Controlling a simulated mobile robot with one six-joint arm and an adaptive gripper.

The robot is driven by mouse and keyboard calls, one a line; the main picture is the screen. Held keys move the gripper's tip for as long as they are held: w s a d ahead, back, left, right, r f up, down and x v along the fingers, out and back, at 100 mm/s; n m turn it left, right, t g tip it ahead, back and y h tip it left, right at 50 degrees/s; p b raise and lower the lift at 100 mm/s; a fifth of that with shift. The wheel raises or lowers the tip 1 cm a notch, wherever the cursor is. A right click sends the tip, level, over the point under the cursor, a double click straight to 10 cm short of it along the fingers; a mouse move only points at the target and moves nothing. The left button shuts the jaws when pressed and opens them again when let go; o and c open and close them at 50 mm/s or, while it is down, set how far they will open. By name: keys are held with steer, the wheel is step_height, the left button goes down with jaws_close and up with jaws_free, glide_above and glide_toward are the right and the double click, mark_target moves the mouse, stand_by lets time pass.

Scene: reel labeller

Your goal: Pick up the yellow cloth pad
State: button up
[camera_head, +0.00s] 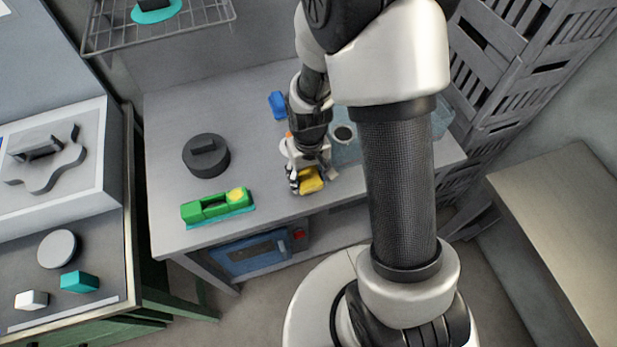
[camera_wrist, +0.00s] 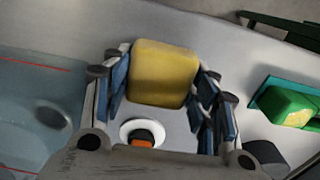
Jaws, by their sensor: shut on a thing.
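The yellow cloth pad (camera_wrist: 161,73) is a rounded yellow block between the two blue-padded fingers of my gripper (camera_wrist: 165,90) in the wrist view. My gripper is shut on it. In the head view the pad (camera_head: 311,180) shows at the fingertips of my gripper (camera_head: 306,181), over the front part of the grey table (camera_head: 245,105). I cannot tell whether the pad touches the tabletop.
A dark round weight (camera_head: 206,155) and a blue object (camera_head: 277,105) stand farther back. A translucent blue tray (camera_head: 345,151) lies to the right. A white disc with an orange centre (camera_wrist: 142,136) is near my fingers.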

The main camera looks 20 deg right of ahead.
mark_target(308, 177)
step_height(308, 177, up, 18)
steer(key=p, duration=0.5)
steer(key=shift+r, duration=0.15)
steer(key=o, duration=0.3)
steer(key=shift+c, duration=1.3)
steer(key=shift+a, duration=0.1)
